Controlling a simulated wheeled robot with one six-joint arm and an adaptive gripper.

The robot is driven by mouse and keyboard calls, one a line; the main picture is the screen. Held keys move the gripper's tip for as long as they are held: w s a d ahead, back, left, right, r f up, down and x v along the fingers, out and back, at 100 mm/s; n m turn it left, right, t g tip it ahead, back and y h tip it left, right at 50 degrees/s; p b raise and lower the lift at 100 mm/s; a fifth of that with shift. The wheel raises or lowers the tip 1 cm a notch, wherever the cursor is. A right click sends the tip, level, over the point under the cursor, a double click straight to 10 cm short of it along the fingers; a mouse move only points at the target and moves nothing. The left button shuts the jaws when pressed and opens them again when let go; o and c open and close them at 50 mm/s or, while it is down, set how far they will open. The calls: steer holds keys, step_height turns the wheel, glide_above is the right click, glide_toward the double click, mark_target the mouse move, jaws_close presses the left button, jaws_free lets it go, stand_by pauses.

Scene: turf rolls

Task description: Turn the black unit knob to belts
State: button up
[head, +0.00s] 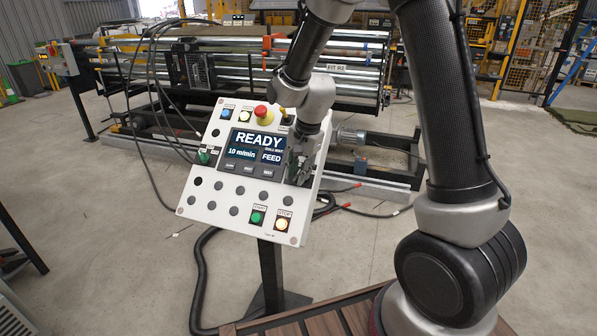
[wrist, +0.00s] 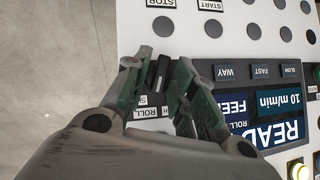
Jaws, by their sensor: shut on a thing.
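The white control panel (head: 228,190) stands on a post, tilted, with a screen (head: 257,147) reading READY, 10 m/min and FEED. My gripper (head: 299,170) is at the panel's right side, beside the screen. In the wrist view my gripper (wrist: 160,75) has its two fingers on either side of a black knob (wrist: 160,72) with a pale line, and is shut on it. Small labels beside the knob are partly covered; one reads ROLL. The fingers hide the knob in the head view, and I cannot read its full setting.
A red stop button (head: 263,114) and small buttons sit along the panel's top. A green button (head: 257,217) and a lit button (head: 282,223) are at the bottom. A roller machine (head: 330,80) stands behind. Cables (head: 200,270) hang and lie around the post.

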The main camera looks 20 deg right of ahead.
steer(key=n, duration=0.1)
steer(key=n+g+h, duration=0.1)
steer(key=shift+w+a+n+h, duration=0.2)
steer(key=shift+n+h, duration=0.1)
steer(key=n+h, duration=0.1)
steer(key=n+g, duration=0.1)
steer(key=n, duration=0.1)
steer(key=shift+a+g+h, duration=0.15)
steer(key=shift+g+h, duration=0.15)
steer(key=shift+h, duration=0.1)
steer(key=n+h, duration=0.2)
steer(key=shift+a+f+n+g, duration=0.1)
steer(key=shift+a+n+g, duration=0.1)
steer(key=shift+n+g, duration=0.15)
jaws_close()
steer(key=n+h, duration=0.3)
steer(key=n, duration=0.1)
steer(key=shift+s+a+f, duration=0.1)
steer(key=shift+s+f, duration=0.05)
steer(key=shift+f, duration=0.1)
steer(key=o, duration=0.7)
jaws_free()
steer(key=shift+w+a+r, duration=0.1)
steer(key=shift+w+r, duration=0.1)
